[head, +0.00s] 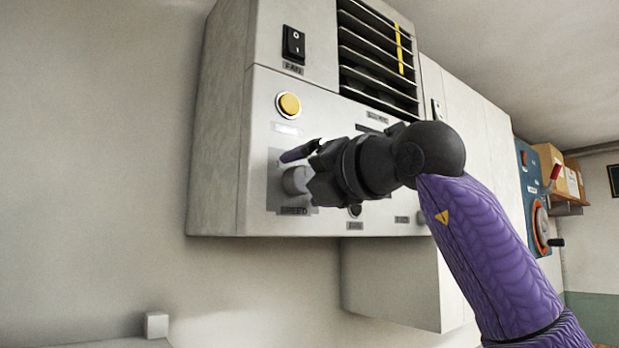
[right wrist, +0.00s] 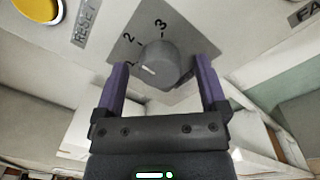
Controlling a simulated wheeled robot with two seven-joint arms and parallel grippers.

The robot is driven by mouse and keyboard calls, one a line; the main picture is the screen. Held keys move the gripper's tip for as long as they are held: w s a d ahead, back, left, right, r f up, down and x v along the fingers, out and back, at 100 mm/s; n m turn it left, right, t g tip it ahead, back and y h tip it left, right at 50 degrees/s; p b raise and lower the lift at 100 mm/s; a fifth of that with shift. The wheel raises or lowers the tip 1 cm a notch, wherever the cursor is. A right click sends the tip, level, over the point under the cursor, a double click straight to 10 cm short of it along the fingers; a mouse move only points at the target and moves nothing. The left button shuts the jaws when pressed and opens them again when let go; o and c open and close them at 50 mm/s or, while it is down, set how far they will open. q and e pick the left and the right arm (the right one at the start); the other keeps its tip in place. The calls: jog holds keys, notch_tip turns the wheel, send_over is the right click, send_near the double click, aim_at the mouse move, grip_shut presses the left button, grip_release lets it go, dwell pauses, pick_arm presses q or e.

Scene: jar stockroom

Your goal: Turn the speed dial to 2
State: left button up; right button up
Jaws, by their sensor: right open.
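The grey speed dial (head: 293,181) sits on its square plate low on the wall cabinet, above the SPEED label. In the right wrist view the round dial (right wrist: 166,60) has a short white pointer mark on its left side, towards the 1. The 2 lies at its upper left and the 3 above it. My right gripper (right wrist: 162,66) is open, with one purple finger on each side of the dial. I cannot tell whether either finger touches it. In the head view the gripper (head: 306,168) partly covers the dial and plate. My left gripper is not in view.
A yellow button (head: 289,105) sits above the dial, and a black rocker switch (head: 293,43) higher up. Slatted vents (head: 378,55) are to the upper right. A blue panel with a red lever (head: 535,200) is farther right.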

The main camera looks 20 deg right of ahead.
jog(key=shift+s+d, duration=0.1)
jog(key=shift+s, duration=0.1)
jog(key=b+v, duration=0.4)
jog(key=v, duration=0.5)
jog(key=shift+s, duration=0.2)
jog(key=shift+d+f, duration=0.1)
jog(key=shift+f, duration=0.05)
